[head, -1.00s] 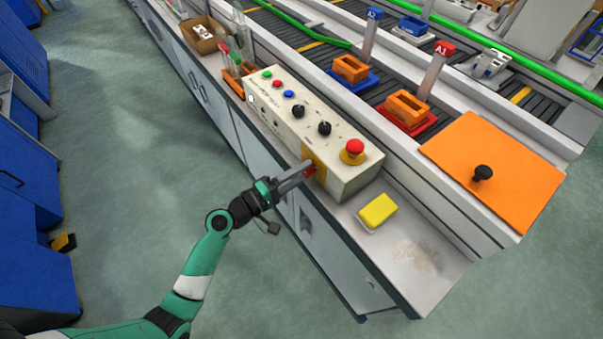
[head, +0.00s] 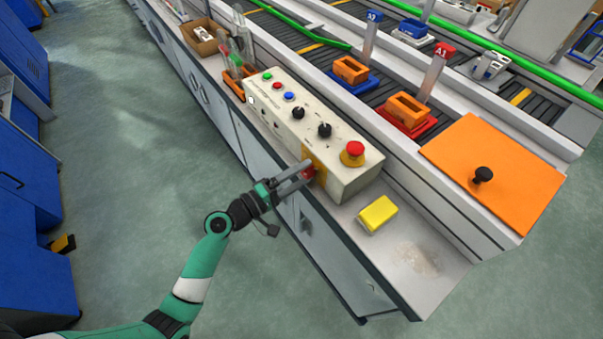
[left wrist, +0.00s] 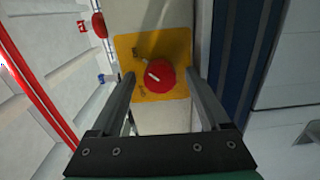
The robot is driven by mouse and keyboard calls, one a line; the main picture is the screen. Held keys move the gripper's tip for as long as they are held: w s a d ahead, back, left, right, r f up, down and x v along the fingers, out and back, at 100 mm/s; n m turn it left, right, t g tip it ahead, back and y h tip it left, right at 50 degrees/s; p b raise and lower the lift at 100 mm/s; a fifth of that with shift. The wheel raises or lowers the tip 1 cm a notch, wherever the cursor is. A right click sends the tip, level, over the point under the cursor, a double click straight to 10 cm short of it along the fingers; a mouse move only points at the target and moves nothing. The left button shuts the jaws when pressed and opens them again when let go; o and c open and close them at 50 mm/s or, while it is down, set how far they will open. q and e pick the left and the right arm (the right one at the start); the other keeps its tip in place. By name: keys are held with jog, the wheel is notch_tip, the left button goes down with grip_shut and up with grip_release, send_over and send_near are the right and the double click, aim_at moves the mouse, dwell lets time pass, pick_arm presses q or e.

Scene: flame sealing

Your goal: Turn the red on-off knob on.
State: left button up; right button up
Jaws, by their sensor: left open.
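The red on-off knob (left wrist: 160,77) sits on a yellow plate (left wrist: 178,46) in the left wrist view, with a white mark across its face. In the head view the knob (head: 308,172) is on the front side of the cream control box (head: 345,186). My left gripper (left wrist: 162,74) is open, with one finger on each side of the knob. In the left wrist view a gap shows between the knob and each finger. The left gripper (head: 307,168) partly covers the knob and plate in the head view. My right gripper is not in view.
A red mushroom button (head: 355,147) stands on top of the box, with black knobs and small coloured buttons. A yellow block (head: 378,213) lies on the bench right of the box. An orange panel (head: 500,168) with a black handle lies behind. Open floor is at left.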

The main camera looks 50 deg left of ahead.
pick_arm(q)
jog(key=s+a+p, duration=0.1)
jog(key=s, duration=1)
jog(key=shift+s+a+p, duration=0.15)
jog(key=shift+p, duration=0.2)
